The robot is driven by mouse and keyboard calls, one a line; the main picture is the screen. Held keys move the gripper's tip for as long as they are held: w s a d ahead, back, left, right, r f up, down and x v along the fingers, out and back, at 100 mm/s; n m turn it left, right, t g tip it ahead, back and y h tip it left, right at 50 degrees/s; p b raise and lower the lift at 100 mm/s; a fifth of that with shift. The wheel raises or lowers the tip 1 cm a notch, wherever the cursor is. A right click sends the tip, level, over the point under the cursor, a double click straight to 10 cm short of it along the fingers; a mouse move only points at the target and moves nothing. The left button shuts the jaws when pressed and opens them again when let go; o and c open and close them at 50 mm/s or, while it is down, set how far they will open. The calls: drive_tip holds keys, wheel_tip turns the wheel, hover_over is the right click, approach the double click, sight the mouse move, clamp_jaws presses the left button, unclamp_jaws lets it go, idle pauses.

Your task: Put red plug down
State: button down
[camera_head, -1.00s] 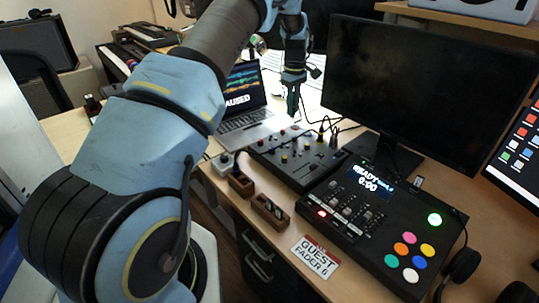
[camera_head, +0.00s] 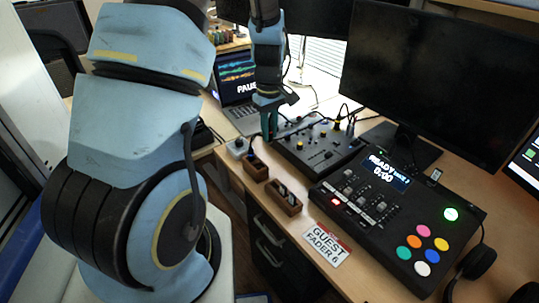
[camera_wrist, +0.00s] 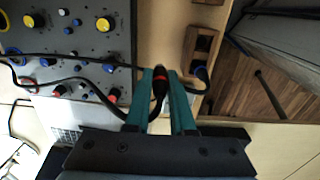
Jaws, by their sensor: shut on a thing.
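My gripper (camera_head: 269,137) is low over the desk, between the mixer's left end and the wooden holders. In the wrist view its teal fingers (camera_wrist: 164,78) are shut on the red plug (camera_wrist: 160,72), which has a black cable. The plug is hidden by the fingers in the head view. A small wooden holder (camera_head: 256,172) stands just in front of the gripper; in the wrist view this holder (camera_wrist: 191,42) lies to the right of the fingertips, apart from the plug. A blue-ended plug (camera_wrist: 202,73) shows at the holder's near end.
The black mixer (camera_head: 318,155) with knobs and cables lies to the right. A second wooden holder (camera_head: 284,201), a guest fader card (camera_head: 327,243) and a pad console (camera_head: 397,215) are nearer. A laptop (camera_head: 240,84) is behind. The desk edge is close on the left.

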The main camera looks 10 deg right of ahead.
sight(269, 162)
wheel_tip(269, 162, down, 7)
drive_tip(key=shift+f+p, duration=0.1)
drive_tip(key=shift+p, duration=0.55)
drive_tip(key=shift+f, duration=0.15)
drive_tip(key=shift+f+b, duration=0.45)
drive_tip(key=shift+f, duration=0.05)
drive_tip(key=c, duration=0.8)
unclamp_jaws()
drive_tip(key=shift+o, duration=0.2)
